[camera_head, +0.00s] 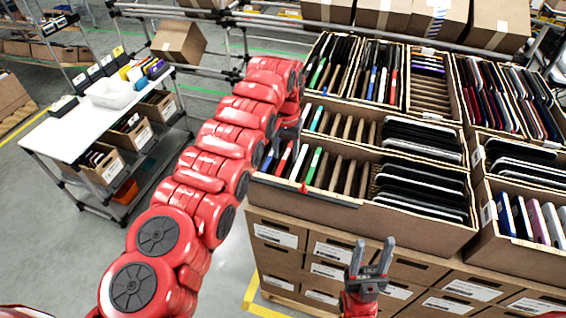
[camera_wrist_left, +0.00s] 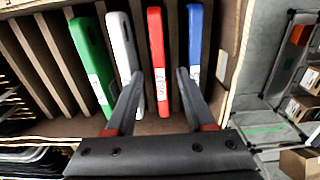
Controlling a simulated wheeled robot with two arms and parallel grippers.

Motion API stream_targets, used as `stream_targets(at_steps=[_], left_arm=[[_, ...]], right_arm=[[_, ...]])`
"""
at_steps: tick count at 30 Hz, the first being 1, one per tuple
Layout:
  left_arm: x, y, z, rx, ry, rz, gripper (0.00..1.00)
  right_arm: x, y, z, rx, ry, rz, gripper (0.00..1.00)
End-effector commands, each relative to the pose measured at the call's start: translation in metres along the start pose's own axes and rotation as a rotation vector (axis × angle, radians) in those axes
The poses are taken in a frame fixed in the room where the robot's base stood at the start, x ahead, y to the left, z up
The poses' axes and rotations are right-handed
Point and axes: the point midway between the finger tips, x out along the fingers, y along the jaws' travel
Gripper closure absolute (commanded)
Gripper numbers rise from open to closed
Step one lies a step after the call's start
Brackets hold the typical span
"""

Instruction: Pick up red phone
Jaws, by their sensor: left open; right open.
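The red phone (camera_wrist_left: 157,48) stands on edge in a carton slot, between a white phone (camera_wrist_left: 121,45) and a blue phone (camera_wrist_left: 194,42). My left gripper (camera_wrist_left: 160,75) is open, with one finger on each side of the red phone in the left wrist view. I cannot tell whether the fingers touch it. In the head view the red phone (camera_head: 283,162) is at the left end of the front carton, and my left gripper (camera_head: 284,147) is over it, partly hidden by my arm. My right gripper (camera_head: 372,252) is open and empty in front of the cartons.
A green phone (camera_wrist_left: 88,50) stands left of the white one, followed by empty slots. Cardboard dividers and neighbouring cartons of phones (camera_head: 375,70) surround the spot. A white-topped table (camera_head: 75,140) stands to the left.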

Motion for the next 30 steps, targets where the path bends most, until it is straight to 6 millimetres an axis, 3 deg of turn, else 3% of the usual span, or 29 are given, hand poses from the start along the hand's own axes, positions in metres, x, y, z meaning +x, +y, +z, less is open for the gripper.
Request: stream_targets(at_steps=[3, 8, 18, 30], left_arm=[[0.0115, 0.001, 0.0013, 0.0, -0.004, 0.001, 0.46], [0.0116, 0.001, 0.0006, 0.0, -0.002, 0.0, 0.46], [0.0111, 0.0009, 0.0003, 0.0, -0.001, 0.0, 1.0], [0.01, 0.0009, 0.0, 0.0, 0.0, 0.0, 1.0]], right_arm=[[0.0025, 0.0001, -0.0004, 0.0, 0.0, 0.0, 0.5], [0.0018, 0.0001, -0.0003, 0.0, 0.0, 0.0, 0.5], [0.0018, 0.0001, -0.0003, 0.0, 0.0, 0.0, 0.5], [0.0009, 0.0, -0.0001, 0.0, 0.0, 0.0, 0.5]])
